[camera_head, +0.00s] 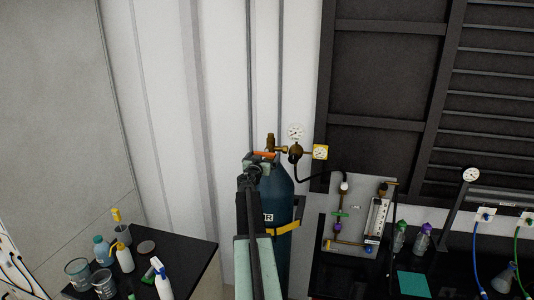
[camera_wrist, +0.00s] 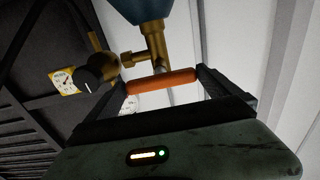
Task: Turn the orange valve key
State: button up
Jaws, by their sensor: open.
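The orange valve key (camera_wrist: 162,80) is a short bar on the brass valve (camera_wrist: 154,40) of a dark blue gas cylinder (camera_wrist: 140,8). In the wrist view it lies between the two fingers of my gripper (camera_wrist: 161,83), with its ends close to them. I cannot tell whether either finger touches it. My gripper is open. In the head view the key (camera_head: 264,154) shows as a small orange strip just above my gripper (camera_head: 258,162), and my arm hides part of the cylinder (camera_head: 275,188).
A brass regulator (camera_head: 296,151) with two gauges sits right of the valve. A yellow strap (camera_head: 284,229) crosses the cylinder. A black bench (camera_head: 190,252) with bottles and beakers stands at left. A flow panel (camera_head: 346,220) and fumehood stand at right.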

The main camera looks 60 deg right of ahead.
aim_at(266, 150)
jog(key=x, duration=0.4)
jog(key=shift+w+d, duration=0.15)
jog(key=shift+d, duration=0.2)
jog(key=shift+a, duration=0.1)
jog(key=shift+c, duration=0.3)
jog(key=c, duration=0.9)
jog(key=shift+c, duration=0.2)
